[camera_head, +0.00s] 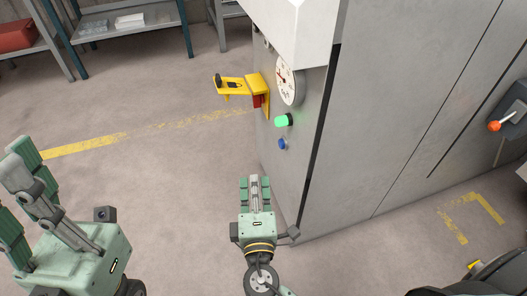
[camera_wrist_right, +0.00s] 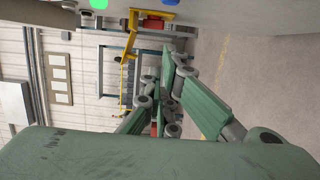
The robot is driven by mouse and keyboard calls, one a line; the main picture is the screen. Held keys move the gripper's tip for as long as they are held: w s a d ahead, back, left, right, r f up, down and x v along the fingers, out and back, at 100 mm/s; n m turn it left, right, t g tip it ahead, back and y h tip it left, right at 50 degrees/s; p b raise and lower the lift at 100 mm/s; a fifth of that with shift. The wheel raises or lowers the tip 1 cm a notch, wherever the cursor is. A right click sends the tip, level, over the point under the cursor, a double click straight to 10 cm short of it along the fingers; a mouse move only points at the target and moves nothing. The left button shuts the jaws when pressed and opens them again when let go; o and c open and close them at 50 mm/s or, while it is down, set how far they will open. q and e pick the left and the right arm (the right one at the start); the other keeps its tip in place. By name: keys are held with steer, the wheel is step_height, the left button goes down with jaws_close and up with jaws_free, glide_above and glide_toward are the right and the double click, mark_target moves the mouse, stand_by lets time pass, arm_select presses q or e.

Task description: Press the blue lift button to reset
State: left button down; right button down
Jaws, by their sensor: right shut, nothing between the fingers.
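The blue button (camera_head: 282,144) sits on the side of the grey machine, just below a lit green button (camera_head: 283,120). In the right wrist view the blue button (camera_wrist_right: 171,2) is cut by the top edge, right of the green light (camera_wrist_right: 99,4). My right gripper (camera_head: 255,180) is shut and empty, low and to the left of the blue button, apart from the machine. Its fingers (camera_wrist_right: 165,100) show close together in the right wrist view. My left gripper (camera_head: 22,190) is at the lower left, its fingers spread apart, far from the button.
A dial gauge (camera_head: 287,82) and a yellow bracket (camera_head: 243,84) stick out above the buttons. The grey machine (camera_head: 400,110) fills the right, with an orange-knobbed lever (camera_head: 494,126). Shelves (camera_head: 130,22) stand at the back left. The floor between is clear.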

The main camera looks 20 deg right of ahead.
mark_target(281, 144)
steer(key=w+d, duration=0.6)
steer(key=w, duration=0.3)
steer(key=shift+w+b, duration=0.4)
steer(key=shift+b, duration=0.05)
